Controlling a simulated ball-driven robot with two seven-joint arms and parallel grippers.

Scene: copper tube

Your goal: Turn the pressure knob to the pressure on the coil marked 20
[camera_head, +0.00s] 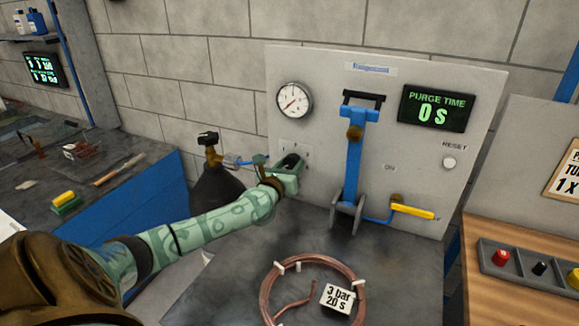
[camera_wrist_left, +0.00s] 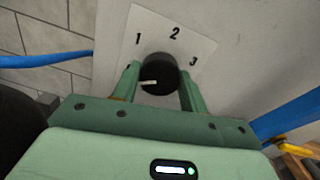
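The black pressure knob (camera_wrist_left: 159,74) is on a white plate marked 1, 2 and 3. Its white pointer line points left, slightly downward, away from these numbers. My left gripper (camera_wrist_left: 160,80) has one finger on each side of the knob, and both look pressed against it. In the head view my left gripper (camera_head: 290,165) is at the panel, hiding most of the plate. The copper coil (camera_head: 267,289) lies on the bench, with a tag (camera_head: 336,298) reading 3 bar, 20 s. The gauge (camera_head: 294,100) needle points lower left. My right gripper is not in view.
A blue lever clamp (camera_head: 354,150) and a yellow-handled valve (camera_head: 412,211) are on the panel right of my gripper. The purge display (camera_head: 436,108) reads 0 s, above a white reset button (camera_head: 449,162). A brass valve (camera_head: 210,150) with a blue hose is to the left.

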